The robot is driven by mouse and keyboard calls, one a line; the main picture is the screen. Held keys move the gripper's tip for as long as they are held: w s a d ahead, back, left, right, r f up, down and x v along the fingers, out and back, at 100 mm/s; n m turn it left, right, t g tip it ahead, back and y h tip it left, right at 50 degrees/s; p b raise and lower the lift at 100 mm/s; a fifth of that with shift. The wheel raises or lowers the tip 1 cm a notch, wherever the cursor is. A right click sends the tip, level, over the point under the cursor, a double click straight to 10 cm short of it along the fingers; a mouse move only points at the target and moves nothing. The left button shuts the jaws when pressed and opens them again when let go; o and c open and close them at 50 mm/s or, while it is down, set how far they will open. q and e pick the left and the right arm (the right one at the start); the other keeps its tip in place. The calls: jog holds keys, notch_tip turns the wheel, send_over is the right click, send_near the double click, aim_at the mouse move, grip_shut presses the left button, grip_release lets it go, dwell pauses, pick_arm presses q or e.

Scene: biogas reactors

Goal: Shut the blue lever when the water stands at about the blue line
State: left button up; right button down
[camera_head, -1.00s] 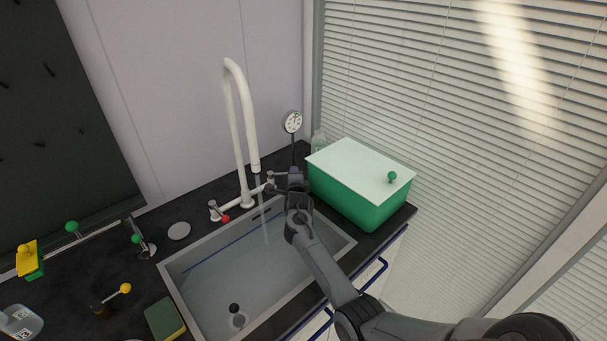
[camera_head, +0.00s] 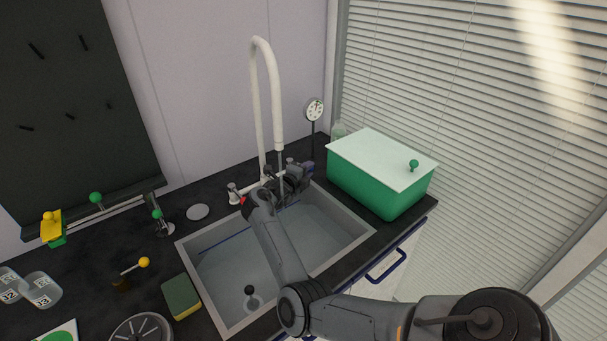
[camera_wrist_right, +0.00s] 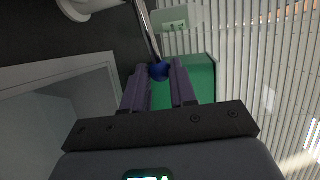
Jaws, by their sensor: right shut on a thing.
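The blue lever's round knob (camera_wrist_right: 160,71) sits between the fingertips of my right gripper (camera_wrist_right: 155,76), at the end of a metal rod. In the head view my right gripper (camera_head: 300,172) is at the tap's right side, and the knob is hidden there. The white tap (camera_head: 256,100) arches over the grey sink (camera_head: 352,240). A thin water stream (camera_head: 281,170) shows under its spout, and my arm hides where it lands. The blue line (camera_head: 212,244) runs along the sink's inner wall. The exact water level is hard to tell. My left gripper is out of view.
A green box (camera_head: 375,185) with a white lid stands right of the sink. A gauge (camera_head: 314,110) on a stand is behind it. A red lever end (camera_head: 242,200) is at the tap's left. A sponge (camera_head: 181,297) lies left of the sink.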

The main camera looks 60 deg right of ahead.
dwell(0.3)
jog(key=c, duration=0.9)
grip_release()
jog(key=shift+p+v, duration=0.8)
jog(key=shift+v, duration=4.6)
